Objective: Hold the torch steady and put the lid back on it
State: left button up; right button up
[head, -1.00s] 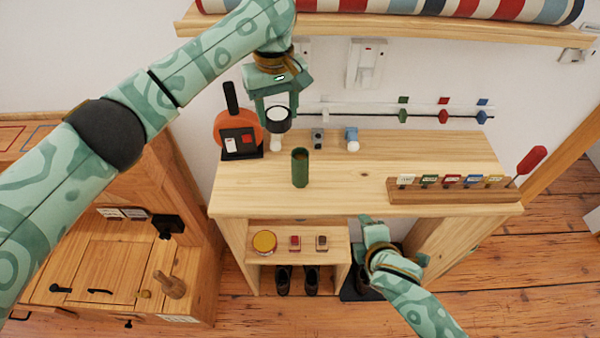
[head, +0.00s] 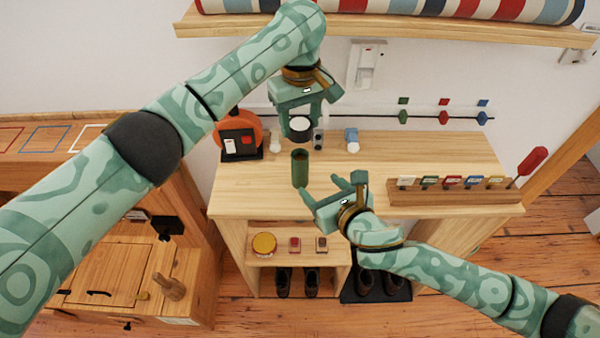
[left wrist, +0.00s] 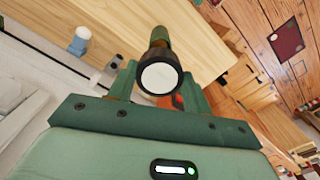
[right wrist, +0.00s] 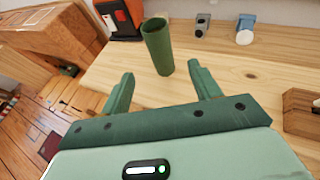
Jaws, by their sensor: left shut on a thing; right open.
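The torch (head: 300,170) is an open green tube standing upright near the front left of the wooden shelf top. The lid (head: 300,126), dark-rimmed with a white face, is held in my left gripper (head: 301,114), which is shut on it just behind and above the torch. In the left wrist view the lid (left wrist: 158,77) partly covers the torch (left wrist: 160,37). My right gripper (head: 324,187) is open and empty, in front and to the right of the torch. In the right wrist view the torch (right wrist: 158,46) stands beyond and between the open fingers, apart from them.
An orange and black item (head: 240,136) stands at the shelf's back left. A white-knobbed piece (head: 275,143), a grey piece (head: 318,139) and a blue and white piece (head: 352,140) stand behind. A wooden rack (head: 447,192) with coloured tags lies right. The middle right is clear.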

aim_at(304, 171)
jog(key=x, duration=1.1)
jog(key=shift+w+a+f, duration=0.1)
jog(key=shift+w+a, duration=0.1)
jog(key=shift+w, duration=0.05)
grip_shut()
pick_arm(q)
jog(key=shift+s+f, duration=0.1)
jog(key=shift+f, duration=2.4)
jog(key=shift+f, duration=0.9)
jog(key=shift+f, duration=0.55)
